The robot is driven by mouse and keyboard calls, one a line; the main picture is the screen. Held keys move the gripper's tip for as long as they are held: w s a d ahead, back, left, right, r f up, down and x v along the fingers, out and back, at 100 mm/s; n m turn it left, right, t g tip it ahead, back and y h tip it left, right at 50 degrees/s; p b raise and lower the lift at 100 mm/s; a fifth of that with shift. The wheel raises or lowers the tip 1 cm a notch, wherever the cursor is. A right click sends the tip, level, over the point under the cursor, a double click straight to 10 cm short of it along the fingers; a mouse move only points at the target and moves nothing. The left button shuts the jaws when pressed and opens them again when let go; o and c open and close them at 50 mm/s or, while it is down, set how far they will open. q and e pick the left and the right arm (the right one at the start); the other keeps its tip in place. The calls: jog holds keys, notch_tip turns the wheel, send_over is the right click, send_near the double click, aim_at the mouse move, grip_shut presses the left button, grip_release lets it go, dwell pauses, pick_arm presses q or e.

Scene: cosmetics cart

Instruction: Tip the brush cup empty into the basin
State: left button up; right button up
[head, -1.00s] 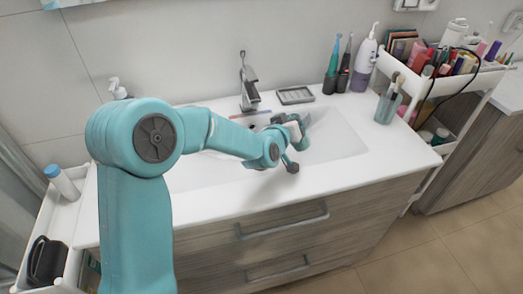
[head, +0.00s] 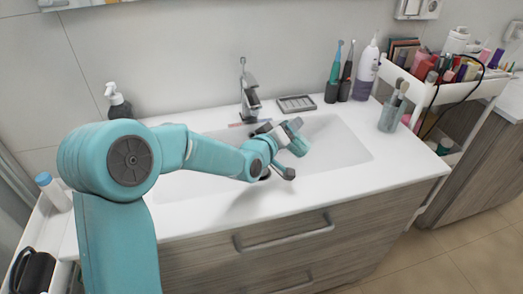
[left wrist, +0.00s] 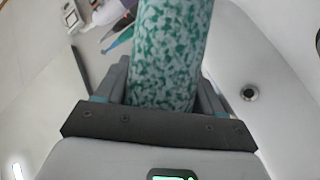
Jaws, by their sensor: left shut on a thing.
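My left gripper (head: 289,137) is over the white basin (head: 345,150), shut on a green speckled cup (head: 299,146). The cup also fills the top middle of the left wrist view (left wrist: 168,55), between the two fingers. In the head view the cup is tilted, its visible part pointing down and right into the basin. Its mouth and contents cannot be made out. A clear cup with brushes (head: 389,116) stands upright on the counter at the right, apart from the gripper. My right gripper is out of view.
The faucet (head: 249,92) stands behind the basin, with a soap dish (head: 296,104) to its right. Electric toothbrushes (head: 334,75) and a white bottle (head: 366,72) stand at the back right. A crowded cart (head: 470,90) is at the right. A soap pump (head: 117,101) is back left.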

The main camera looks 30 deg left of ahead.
pick_arm(q)
jog(key=shift+f+n+b, duration=0.3)
jog(key=shift+n, duration=0.1)
jog(key=shift+a+f+n+t+h+b, duration=0.1)
jog(key=shift+f+n+t+h+b, duration=0.2)
jog(key=shift+f+n+t, duration=0.3)
jog(key=shift+n, duration=0.3)
jog(key=shift+s+a+r+n+t, duration=0.2)
jog(key=shift+n+t, duration=0.2)
jog(key=shift+n, duration=0.4)
dwell(0.4)
jog(key=shift+s+a+r+n+t+b, duration=0.15)
jog(key=shift+s+a+r+n+b, duration=0.05)
jog(key=shift+a+r+n+b, duration=0.2)
jog(key=shift+s+a+r+n+t+b, duration=0.15)
jog(key=shift+a+r+n+b, duration=0.15)
jog(key=shift+a+r+n, duration=0.15)
dwell(0.4)
jog(key=shift+a+r+n+t+b, duration=0.15)
jog(key=shift+n+t+b, duration=0.3)
jog(key=shift+b, duration=0.65)
jog(key=shift+s+n+b, duration=0.1)
jog(key=shift+n+b, duration=0.3)
jog(key=shift+b, duration=0.05)
jog(key=shift+a+r, duration=0.1)
jog(key=shift+r, duration=0.2)
